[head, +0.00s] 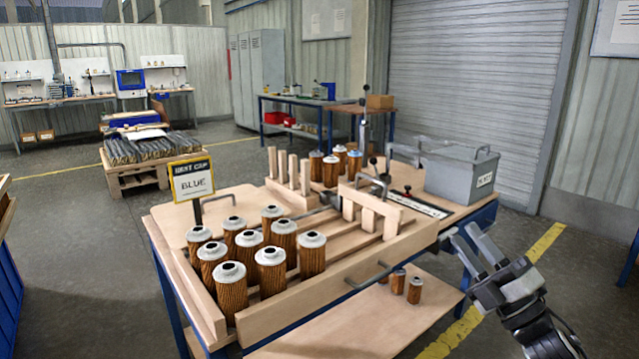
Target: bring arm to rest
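My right gripper (466,236) is at the right of the head view, beside the right end of the wooden workbench (440,222). Its two grey fingers point up and to the left, with a gap between them and nothing held. From this view it appears apart from the bench. My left gripper is not in view. Several brown pleated filter cartridges (232,292) with pale grey caps stand upright in a group at the front left of the bench.
More cartridges (331,172) stand at the back, some blue-capped. A grey metal box (462,172) sits at the bench's right. Small cartridges (415,290) stand on a lower front shelf.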

